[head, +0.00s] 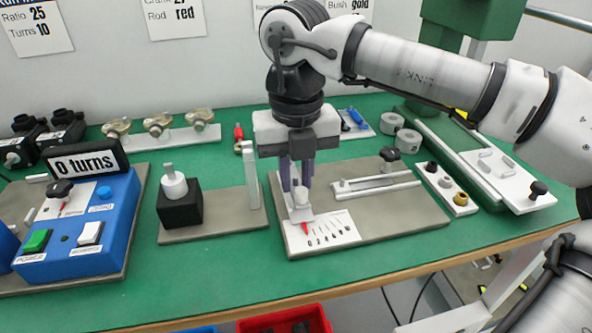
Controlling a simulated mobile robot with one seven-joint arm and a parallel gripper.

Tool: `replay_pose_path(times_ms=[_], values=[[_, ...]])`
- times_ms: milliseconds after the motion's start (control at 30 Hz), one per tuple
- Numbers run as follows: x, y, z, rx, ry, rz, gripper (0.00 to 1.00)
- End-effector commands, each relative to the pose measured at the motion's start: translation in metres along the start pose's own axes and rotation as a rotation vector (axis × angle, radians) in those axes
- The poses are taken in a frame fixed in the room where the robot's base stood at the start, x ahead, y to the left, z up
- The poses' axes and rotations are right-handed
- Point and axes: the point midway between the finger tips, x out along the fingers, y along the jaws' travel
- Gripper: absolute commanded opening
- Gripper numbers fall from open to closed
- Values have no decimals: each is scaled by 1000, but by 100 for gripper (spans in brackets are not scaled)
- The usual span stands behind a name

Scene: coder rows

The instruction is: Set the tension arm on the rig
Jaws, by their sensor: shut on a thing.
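The rig is a grey-brown baseplate (405,222) on the green bench, with a white scale card (335,231) at its front left corner. What looks like the tension arm (300,213) is a pale piece with a red pointer tip, at the card's left side. The red tip lies near the low end of the scale, close to the 0; the exact mark is too small to tell. My gripper (297,188) points straight down from above, its purple fingers shut on the top of the tension arm. The fingers hide part of it.
A slotted pale bracket (375,187) with a black knob is on the rig's right. A blue control box (80,232) reading "0 turns" stands left, beside a black block with a white knob (175,187). An upright pale post (251,177) stands close left of my gripper.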

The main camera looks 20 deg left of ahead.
Motion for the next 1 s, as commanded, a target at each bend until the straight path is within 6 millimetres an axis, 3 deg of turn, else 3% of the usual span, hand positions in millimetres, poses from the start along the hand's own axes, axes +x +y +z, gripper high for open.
replay_pose_path(times_ms=[1000], values=[[12, 0, 0, 0, 0, 0, 0]])
